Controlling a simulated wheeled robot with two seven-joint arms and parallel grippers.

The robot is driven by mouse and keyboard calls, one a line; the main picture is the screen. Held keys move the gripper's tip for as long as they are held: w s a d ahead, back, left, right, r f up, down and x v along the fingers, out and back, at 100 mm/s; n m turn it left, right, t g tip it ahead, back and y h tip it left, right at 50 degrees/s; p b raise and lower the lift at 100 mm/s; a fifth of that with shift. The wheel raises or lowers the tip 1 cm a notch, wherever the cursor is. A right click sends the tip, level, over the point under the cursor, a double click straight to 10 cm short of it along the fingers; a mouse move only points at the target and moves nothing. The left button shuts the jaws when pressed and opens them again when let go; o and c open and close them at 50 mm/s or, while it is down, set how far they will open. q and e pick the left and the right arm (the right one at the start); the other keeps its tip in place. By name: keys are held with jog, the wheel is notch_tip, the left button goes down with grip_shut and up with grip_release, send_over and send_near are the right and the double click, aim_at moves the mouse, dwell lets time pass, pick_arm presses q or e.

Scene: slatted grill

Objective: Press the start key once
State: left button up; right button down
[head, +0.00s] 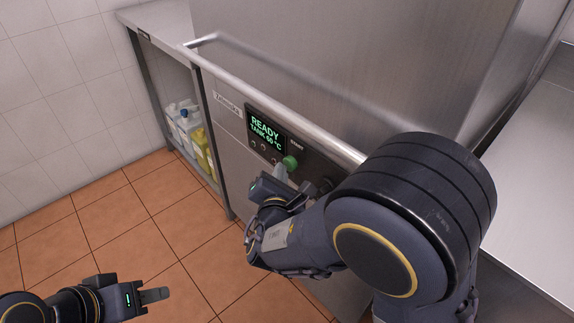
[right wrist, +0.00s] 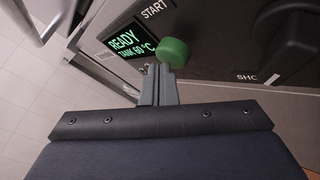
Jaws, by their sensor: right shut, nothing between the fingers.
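The start key is a round green button (head: 290,162) on the dark control panel of a steel machine. In the right wrist view the green button (right wrist: 175,52) sits below the word START. My right gripper (head: 281,172) is shut and empty, its tips close beside the button. In the right wrist view the fingertips (right wrist: 158,72) overlap the lower left side of the button; I cannot tell whether they touch it. The display (head: 265,132) reads READY, TANK 60 °C. My left gripper (head: 155,295) is low over the floor, far from the panel.
A long steel bar handle (head: 270,95) runs above the panel. A dark knob (right wrist: 292,45) is right of the button. Bottles (head: 187,127) stand on a shelf under the steel table at left. The tiled floor (head: 140,220) is clear.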

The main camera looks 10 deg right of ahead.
jog(key=shift+w+d, duration=0.4)
jog(key=shift+d, duration=0.15)
dwell(0.5)
jog(key=shift+a, duration=0.1)
dwell(0.3)
jog(key=shift+s+a, duration=0.75)
jog(key=shift+a, duration=0.15)
jog(key=shift+a, duration=0.1)
jog(key=s+a, duration=0.1)
jog(key=a, duration=0.1)
jog(key=s+a, duration=0.2)
dwell(0.8)
